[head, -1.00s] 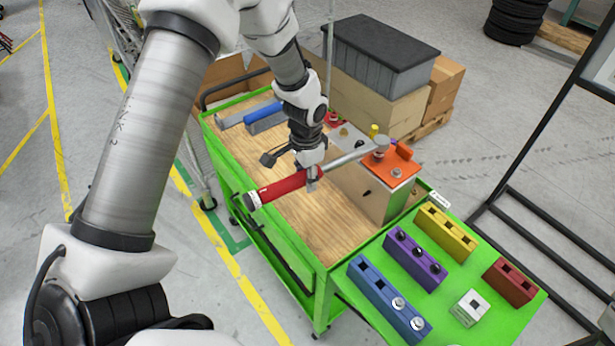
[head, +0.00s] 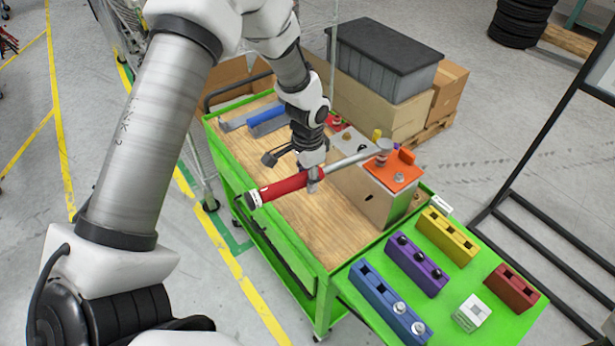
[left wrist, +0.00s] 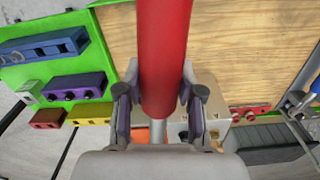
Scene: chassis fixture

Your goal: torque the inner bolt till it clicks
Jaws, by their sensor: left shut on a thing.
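A torque wrench with a red handle (head: 285,187) and a grey shaft reaches from the lower left to the orange-topped metal fixture (head: 378,205). My left gripper (head: 313,180) is shut on the red handle, which also shows in the left wrist view (left wrist: 163,55). The wrench head (head: 384,147) is over the far part of the orange plate (head: 385,176), with a socket below it. The head and socket hide whatever is under them, so I cannot tell if the socket sits on a bolt. Another bolt (head: 399,178) shows uncovered on the near part of the plate. My right gripper is not in view.
The green cart (head: 322,270) has a wooden top. A green side shelf holds blue (head: 388,303), purple (head: 416,264), yellow (head: 447,235) and red (head: 511,288) blocks, and a small white block (head: 472,313). Boxes and a grey bin (head: 385,66) stand behind.

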